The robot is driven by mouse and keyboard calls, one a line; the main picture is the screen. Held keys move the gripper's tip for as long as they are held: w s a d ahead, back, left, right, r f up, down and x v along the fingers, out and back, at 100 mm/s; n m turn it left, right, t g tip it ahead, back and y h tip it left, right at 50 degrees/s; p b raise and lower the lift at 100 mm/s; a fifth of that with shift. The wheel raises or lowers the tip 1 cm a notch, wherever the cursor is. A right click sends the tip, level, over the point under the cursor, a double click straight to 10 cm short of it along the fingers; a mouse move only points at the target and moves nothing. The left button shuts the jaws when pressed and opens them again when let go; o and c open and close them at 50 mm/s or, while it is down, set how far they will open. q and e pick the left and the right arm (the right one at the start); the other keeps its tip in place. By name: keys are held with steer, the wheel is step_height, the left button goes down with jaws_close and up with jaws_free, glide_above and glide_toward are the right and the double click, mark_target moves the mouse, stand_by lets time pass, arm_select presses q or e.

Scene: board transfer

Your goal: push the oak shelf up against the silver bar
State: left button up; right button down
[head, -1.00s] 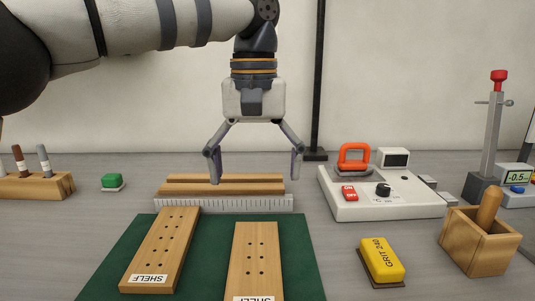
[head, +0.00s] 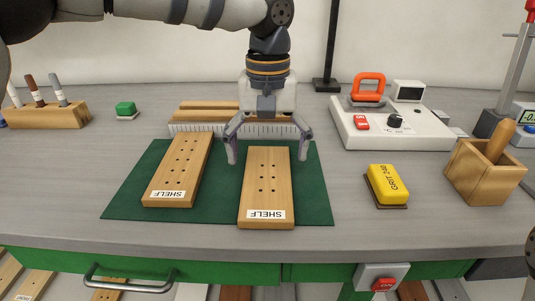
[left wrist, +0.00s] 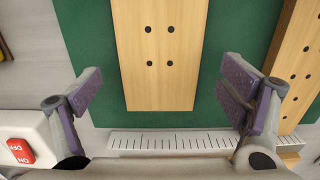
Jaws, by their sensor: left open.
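Two light wooden boards labelled SHELF lie on a green mat (head: 222,204); I cannot tell from the labels which is oak. The right board (head: 267,185) lies straight, its far end a short gap from the silver bar (head: 222,129), which has ruler marks. The left board (head: 181,168) lies askew, its far end close to the bar. My left gripper (head: 268,157) is open above the right board's far end, one finger on each side. In the left wrist view this board (left wrist: 158,75) lies between the spread fingers (left wrist: 165,100), apart from the bar (left wrist: 165,141).
Wooden strips (head: 205,112) lie behind the bar. A switch box (head: 385,128) with an orange handle, a yellow sanding block (head: 386,184) and a wooden box (head: 483,172) stand to the right.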

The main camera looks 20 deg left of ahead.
arm_select(q)
steer(key=shift+f, duration=0.7)
